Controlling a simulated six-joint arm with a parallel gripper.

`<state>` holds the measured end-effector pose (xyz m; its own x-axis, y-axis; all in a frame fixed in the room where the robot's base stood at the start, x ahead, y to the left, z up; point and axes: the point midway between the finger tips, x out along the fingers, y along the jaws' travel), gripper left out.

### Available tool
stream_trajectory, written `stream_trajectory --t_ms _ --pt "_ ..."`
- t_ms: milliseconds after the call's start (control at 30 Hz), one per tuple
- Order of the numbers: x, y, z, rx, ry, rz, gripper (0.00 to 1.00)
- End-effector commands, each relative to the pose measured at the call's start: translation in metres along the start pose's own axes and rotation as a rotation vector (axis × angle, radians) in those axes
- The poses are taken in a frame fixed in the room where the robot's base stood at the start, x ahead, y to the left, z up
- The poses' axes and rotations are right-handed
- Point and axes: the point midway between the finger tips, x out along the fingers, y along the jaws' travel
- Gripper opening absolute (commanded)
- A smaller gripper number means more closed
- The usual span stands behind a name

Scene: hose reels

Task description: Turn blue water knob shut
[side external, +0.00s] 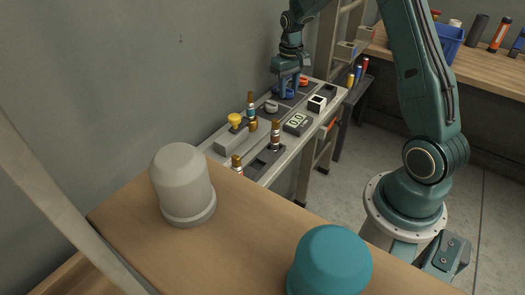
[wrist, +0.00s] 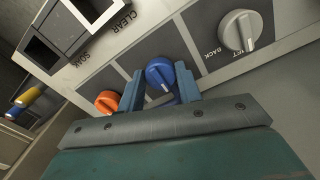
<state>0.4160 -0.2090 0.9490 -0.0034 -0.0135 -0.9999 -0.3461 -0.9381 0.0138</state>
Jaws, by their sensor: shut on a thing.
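The blue knob (wrist: 161,74) sits on a dark square of the light panel in the wrist view. My gripper (wrist: 158,87) has its two blue fingers on either side of the knob, shut on it. In the side external view my gripper (side external: 288,84) points down at the far end of the panel (side external: 222,146). There the blue knob is mostly hidden by the fingers, with a little blue showing at their base.
An orange knob (wrist: 107,102) sits close to the left finger, and a white-grey knob (wrist: 239,31) is to the right. Square sockets (wrist: 88,12) are at the upper left. Bottles, a yellow knob (side external: 235,119) and a display (side external: 297,121) crowd the panel's nearer part.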

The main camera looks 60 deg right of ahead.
Motion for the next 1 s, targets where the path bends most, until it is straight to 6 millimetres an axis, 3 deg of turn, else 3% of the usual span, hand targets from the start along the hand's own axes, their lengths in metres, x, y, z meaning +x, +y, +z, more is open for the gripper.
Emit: stream_trajectory --t_ms 33,300,800,833,900,1000 --pt "-0.0018 -0.0079 -0.0041 -0.052 0.013 -0.010 0.12" --pt "-0.0020 -0.0080 -0.0035 -0.162 0.012 -0.010 0.11" --pt "-0.0020 -0.0081 -0.0024 -0.184 0.009 -0.011 0.11" --pt "-0.0020 -0.0083 -0.0023 -0.184 0.009 -0.011 0.40" --pt "-0.0020 -0.0081 -0.0022 -0.183 0.008 -0.011 0.54" --pt "-0.0016 -0.0070 -0.0017 -0.180 0.007 -0.010 0.56"
